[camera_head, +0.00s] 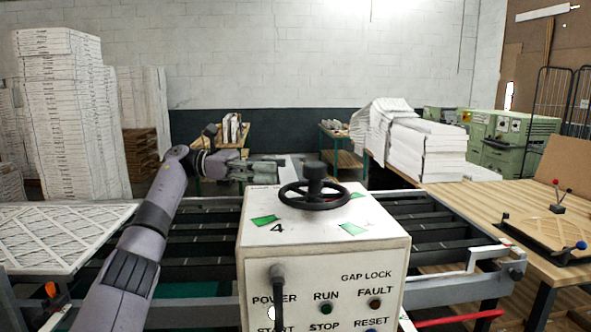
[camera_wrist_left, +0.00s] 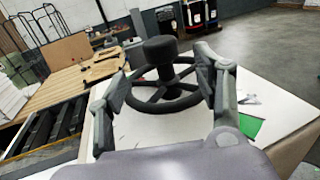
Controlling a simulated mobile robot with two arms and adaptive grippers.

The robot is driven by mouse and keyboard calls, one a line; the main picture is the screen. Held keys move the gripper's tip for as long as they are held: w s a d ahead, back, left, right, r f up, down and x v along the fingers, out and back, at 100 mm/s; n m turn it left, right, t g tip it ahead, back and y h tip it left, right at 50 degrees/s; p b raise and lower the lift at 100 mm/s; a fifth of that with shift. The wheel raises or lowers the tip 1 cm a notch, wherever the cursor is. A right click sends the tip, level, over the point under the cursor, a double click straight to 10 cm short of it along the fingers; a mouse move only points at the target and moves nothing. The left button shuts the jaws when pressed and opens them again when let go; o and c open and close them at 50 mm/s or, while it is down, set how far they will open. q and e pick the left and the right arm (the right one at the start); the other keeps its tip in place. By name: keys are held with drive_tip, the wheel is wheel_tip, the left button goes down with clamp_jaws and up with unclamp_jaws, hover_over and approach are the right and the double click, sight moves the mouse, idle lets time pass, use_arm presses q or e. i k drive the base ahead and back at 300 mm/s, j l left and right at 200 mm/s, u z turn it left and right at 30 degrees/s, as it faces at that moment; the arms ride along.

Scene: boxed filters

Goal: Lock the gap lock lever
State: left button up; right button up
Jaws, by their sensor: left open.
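A white control box (camera_head: 290,240) stands in front of me, with the label "GAP LOCK" on its front face. A red bar (camera_head: 460,319) sticks out to the right low beside the box; I cannot tell for sure whether it is the gap lock lever. A black handwheel (camera_head: 314,196) with an upright knob sits on top of the box; it also shows in the left wrist view (camera_wrist_left: 165,104). My left gripper (camera_head: 270,169) is open and empty, to the left of and behind the wheel. In the left wrist view its fingers (camera_wrist_left: 163,75) appear on either side of the wheel.
A black lever (camera_head: 277,283) and several buttons are on the box front. Rollers (camera_head: 425,231) run behind the box. A wooden table (camera_head: 480,205) stands at the right, a pleated filter (camera_head: 55,235) lies at the left. Stacked white boxes (camera_head: 75,120) stand behind it.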

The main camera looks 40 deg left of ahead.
sight(276, 272)
drive_tip(key=k+j, duration=0.35)
drive_tip(key=j, duration=0.15)
drive_tip(key=k+j, duration=0.35)
drive_tip(key=j, duration=0.2)
